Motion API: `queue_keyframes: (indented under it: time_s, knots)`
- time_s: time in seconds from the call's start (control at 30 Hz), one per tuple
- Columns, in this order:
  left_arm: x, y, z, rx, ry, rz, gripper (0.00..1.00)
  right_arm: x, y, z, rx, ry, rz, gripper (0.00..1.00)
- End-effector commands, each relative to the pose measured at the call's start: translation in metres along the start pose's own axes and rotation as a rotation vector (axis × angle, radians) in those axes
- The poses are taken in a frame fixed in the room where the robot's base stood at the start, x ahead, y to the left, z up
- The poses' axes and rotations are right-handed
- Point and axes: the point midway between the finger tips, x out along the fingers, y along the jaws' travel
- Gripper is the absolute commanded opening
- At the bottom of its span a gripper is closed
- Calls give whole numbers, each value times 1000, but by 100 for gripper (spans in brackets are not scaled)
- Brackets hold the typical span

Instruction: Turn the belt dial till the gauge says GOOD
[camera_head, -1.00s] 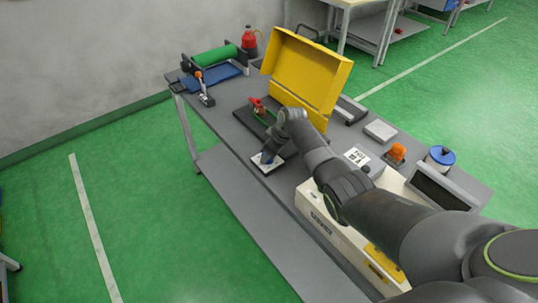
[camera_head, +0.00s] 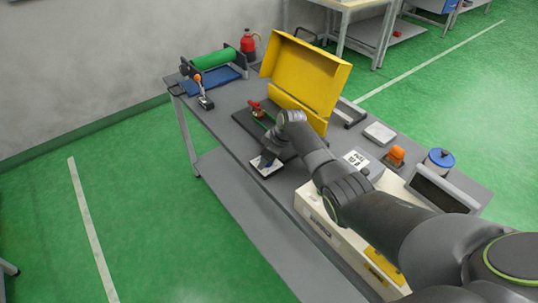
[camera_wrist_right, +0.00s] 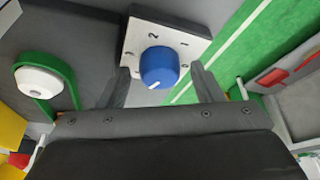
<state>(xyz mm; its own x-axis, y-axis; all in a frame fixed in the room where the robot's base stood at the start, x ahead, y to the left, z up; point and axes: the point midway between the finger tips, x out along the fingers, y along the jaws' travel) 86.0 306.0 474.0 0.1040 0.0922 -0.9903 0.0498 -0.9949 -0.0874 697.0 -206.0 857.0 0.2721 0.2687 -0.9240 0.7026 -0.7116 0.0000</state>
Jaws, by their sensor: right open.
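The belt dial is a blue round knob (camera_wrist_right: 159,67) with a white pointer mark, on a white plate (camera_wrist_right: 190,40) printed with numbers in the right wrist view. The pointer is toward the lower left of the knob. My right gripper (camera_wrist_right: 160,72) is open, with one finger on each side of the knob; I cannot tell whether they touch it. In the head view the dial plate (camera_head: 263,171) lies at the table's near edge, its knob mostly hidden by my right gripper (camera_head: 268,158). No readable gauge shows. My left gripper is out of view.
A yellow open-fronted box (camera_head: 306,72) stands behind my right arm. A cream machine housing (camera_head: 340,238) lies under my arm.

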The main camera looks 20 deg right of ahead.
Motion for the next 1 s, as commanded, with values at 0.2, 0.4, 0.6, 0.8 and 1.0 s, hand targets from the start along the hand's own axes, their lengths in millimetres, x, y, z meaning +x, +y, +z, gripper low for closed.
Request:
queue_keyframes:
  time_s: [0.2,0.4,0.6,0.8,1.0]
  knots:
    - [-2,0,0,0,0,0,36,-11,1,0,-1,2,1,60]
    - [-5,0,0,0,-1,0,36,-36,1,-1,-1,3,3,60]
    - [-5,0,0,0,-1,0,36,-68,1,0,-2,3,3,60]
    - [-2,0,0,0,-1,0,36,-106,1,0,-1,3,4,60]
    - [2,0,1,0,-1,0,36,-145,1,0,-2,2,4,60]
